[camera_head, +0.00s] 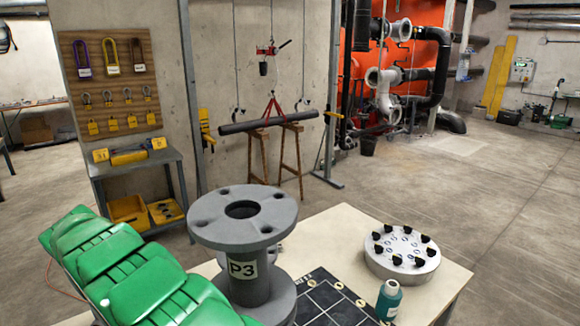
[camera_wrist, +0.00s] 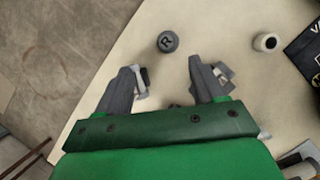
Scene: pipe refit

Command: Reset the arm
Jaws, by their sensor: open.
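My gripper (camera_wrist: 167,76) shows in the wrist view with its two grey fingers spread apart. No object is held between them. It is over the pale table top (camera_wrist: 225,22). A dark round piece marked R (camera_wrist: 167,42) lies just beyond the fingertips, apart from them. The green segmented arm at the lower left of the head view appears to be mine, and the gripper itself cannot be made out there.
On the table stand a grey flanged pipe marked P3 (camera_head: 242,268), a round plate with black knobs (camera_head: 402,254), a green bottle (camera_head: 389,300) and a black gridded mat (camera_head: 330,297). A tool shelf (camera_head: 135,167) and sawhorses (camera_head: 291,160) stand behind.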

